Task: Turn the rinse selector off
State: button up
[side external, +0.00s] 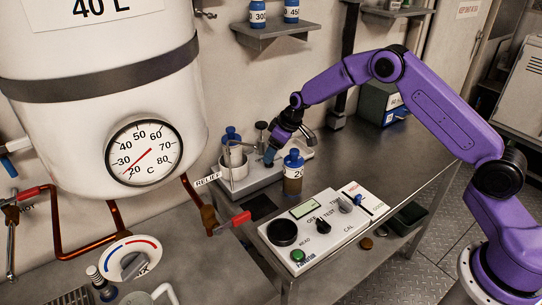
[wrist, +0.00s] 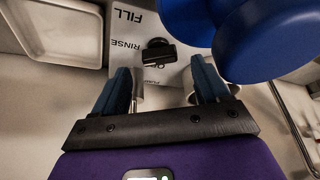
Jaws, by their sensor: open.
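The rinse selector (wrist: 158,52) is a small black knob on a white label plate (wrist: 120,52) in the wrist view. The plate reads FILL, RINSE and PUMP; another word by the knob is partly covered. I cannot tell clearly which mark the knob points to. My gripper (wrist: 160,70) is open, with its blue fingers to the left and right below the knob in the picture and nothing between them. In the side external view my gripper (side external: 271,154) is low over the grey bench unit (side external: 262,178); the selector does not show clearly there.
A large blue cap (wrist: 270,35) is close to the right finger. A bottle with a blue cap (side external: 293,160) stands just in front of my gripper.

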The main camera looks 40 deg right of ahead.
jog(key=shift+x, duration=1.65)
jog(key=shift+r, duration=0.1)
jog(key=c, duration=1.1)
jog(key=shift+o, duration=0.2)
jog(key=shift+n, duration=0.4)
jog(key=n, duration=0.2)
jog(key=n+g+y, duration=0.1)
jog(key=n, duration=0.1)
jog(key=shift+w+d+n+y, duration=0.1)
jog(key=shift+n+y, duration=0.2)
jog(key=n+g, duration=0.1)
jog(key=n, duration=0.1)
jog(key=n+g, duration=0.1)
jog(key=n, duration=0.1)
jog(key=shift+w+n+y, duration=0.1)
jog(key=shift+n+y, duration=0.2)
jog(key=shift+n, duration=0.1)
